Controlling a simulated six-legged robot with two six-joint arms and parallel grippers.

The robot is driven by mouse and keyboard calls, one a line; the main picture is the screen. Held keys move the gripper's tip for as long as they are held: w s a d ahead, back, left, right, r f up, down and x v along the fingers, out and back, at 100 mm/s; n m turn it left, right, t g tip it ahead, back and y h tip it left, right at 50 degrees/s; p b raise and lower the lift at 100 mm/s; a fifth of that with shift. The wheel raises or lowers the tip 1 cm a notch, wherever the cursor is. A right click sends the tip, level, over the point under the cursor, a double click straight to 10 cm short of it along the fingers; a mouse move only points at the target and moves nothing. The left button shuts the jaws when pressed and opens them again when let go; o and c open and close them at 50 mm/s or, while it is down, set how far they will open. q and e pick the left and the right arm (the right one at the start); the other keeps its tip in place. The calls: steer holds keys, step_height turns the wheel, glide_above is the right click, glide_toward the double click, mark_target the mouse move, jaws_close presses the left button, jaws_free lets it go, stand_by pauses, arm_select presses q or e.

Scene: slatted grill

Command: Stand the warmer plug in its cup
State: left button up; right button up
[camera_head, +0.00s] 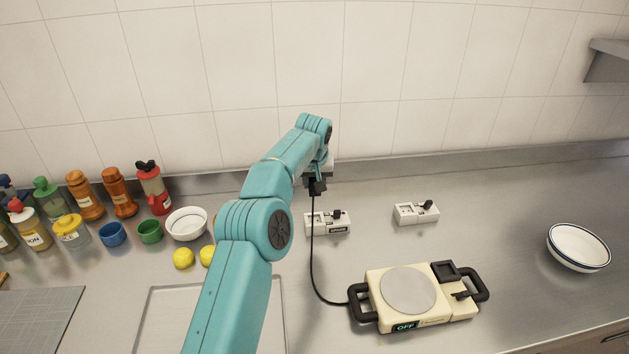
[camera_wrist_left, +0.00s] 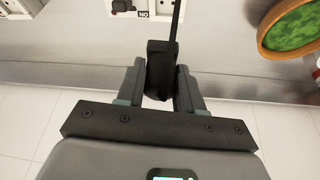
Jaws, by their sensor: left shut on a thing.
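My left gripper (camera_head: 317,180) is shut on the black warmer plug (camera_head: 316,188), holding it in the air near the back wall. In the left wrist view, the plug (camera_wrist_left: 158,70) sits between the two fingers (camera_wrist_left: 160,88), with its cord leading away at the top. The black cord (camera_head: 313,255) hangs down and curves to the left side of the cream warmer (camera_head: 376,285). The warmer has a round grey plate (camera_head: 408,290) and an "OFF" display. A square black holder (camera_head: 445,271), which looks like the cup, is at its back right corner. My right gripper is out of view.
A white switched socket box (camera_head: 341,218) with a dark label stands below the plug; another (camera_head: 408,216) is to its right. A white bowl (camera_head: 578,250) is far right. Bottles, small cups and yellow balls (camera_head: 183,258) crowd the left. Counter right of the warmer is clear.

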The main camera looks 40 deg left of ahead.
arm_select(q)
steer(key=shift+r+p, duration=1.15)
steer(key=shift+r, duration=0.2)
steer(key=shift+r+p, duration=1)
steer(key=shift+r, duration=0.45)
steer(key=shift+s+d, duration=0.1)
steer(key=shift+s, duration=0.1)
